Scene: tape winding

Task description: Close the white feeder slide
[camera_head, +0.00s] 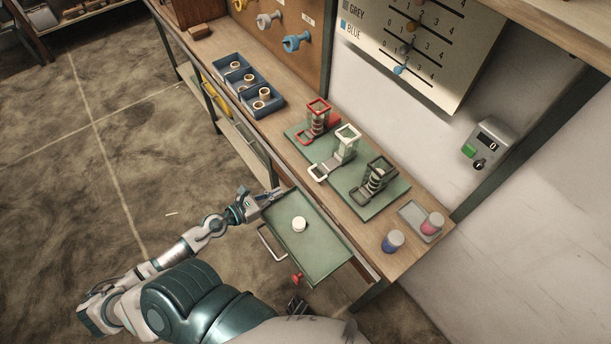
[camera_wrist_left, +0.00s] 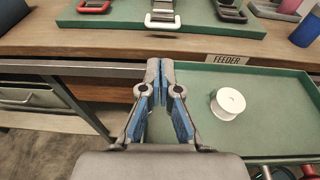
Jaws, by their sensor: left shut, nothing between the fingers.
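The white feeder (camera_head: 347,138) stands in the middle of three feeders on the green mat (camera_head: 380,202). Its slide (camera_head: 319,172), with a white loop handle, sticks out toward the bench's front edge. The white handle also shows at the top of the left wrist view (camera_wrist_left: 162,20). My left gripper (camera_head: 272,194) is shut and empty, at the back left corner of the open drawer, apart from the slide. In the left wrist view its fingertips (camera_wrist_left: 160,68) point toward the bench edge, below the white handle. A dark part at the bottom may be my right gripper; its fingers are unclear.
The open green drawer (camera_head: 325,262) holds a white spool (camera_head: 299,224). The red feeder (camera_head: 317,118) and dark feeder (camera_head: 375,178) flank the white one.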

